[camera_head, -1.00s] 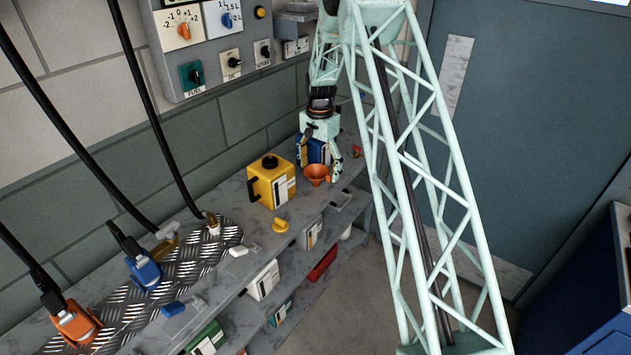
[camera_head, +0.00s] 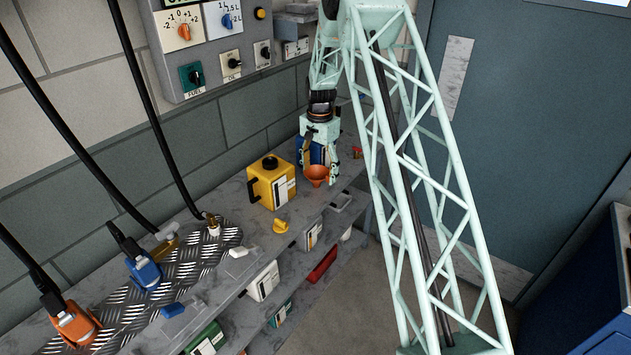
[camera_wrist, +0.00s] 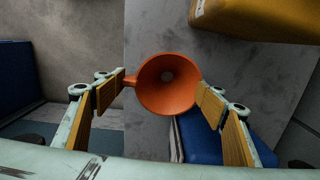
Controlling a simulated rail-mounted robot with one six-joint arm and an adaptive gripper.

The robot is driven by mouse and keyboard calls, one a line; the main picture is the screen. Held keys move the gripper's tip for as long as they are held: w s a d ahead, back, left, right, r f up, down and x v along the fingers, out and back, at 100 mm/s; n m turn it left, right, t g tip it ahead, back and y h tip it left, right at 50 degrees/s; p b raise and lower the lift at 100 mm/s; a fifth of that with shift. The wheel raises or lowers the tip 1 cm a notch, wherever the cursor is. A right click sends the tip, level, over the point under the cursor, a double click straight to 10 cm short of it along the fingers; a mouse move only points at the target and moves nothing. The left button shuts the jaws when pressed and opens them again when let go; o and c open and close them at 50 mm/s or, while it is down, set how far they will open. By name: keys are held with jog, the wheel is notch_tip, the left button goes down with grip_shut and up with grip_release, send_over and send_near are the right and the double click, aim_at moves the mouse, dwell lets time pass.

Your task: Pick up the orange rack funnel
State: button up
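The orange rack funnel (camera_head: 316,174) stands mouth up near the front edge of the grey shelf top. In the wrist view the funnel (camera_wrist: 166,84) fills the gap between my fingers. My gripper (camera_head: 320,172) points down over it. The left finger of my gripper (camera_wrist: 162,86) meets the funnel's small side tab, and the right finger meets its rim on the other side. It looks shut on the funnel. The funnel's lower part is hidden, and I see no gap under it that shows it lifted.
A yellow can (camera_head: 271,183) stands left of the funnel, and a blue container (camera_head: 308,152) stands close behind my gripper. A small red-orange item (camera_head: 357,152) lies to the right. A yellow piece (camera_head: 281,226) lies at the shelf's front edge. The floor in front is free.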

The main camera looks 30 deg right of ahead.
aim_at(319, 175)
jog(key=shift+r, duration=0.1)
jog(key=shift+c, duration=0.4)
jog(key=shift+r+p, duration=0.3)
jog(key=shift+r, duration=1.3)
jog(key=shift+s+r, duration=0.1)
jog(key=shift+s, duration=0.1)
jog(key=s+a, duration=0.2)
jog(key=s, duration=0.5)
jog(key=s+a+r, duration=0.1)
jog(key=s+a, duration=0.1)
jog(key=s, duration=0.6)
jog(key=shift+a+r+p, duration=0.2)
jog(key=shift+a+p, duration=0.05)
jog(key=shift+p, duration=0.2)
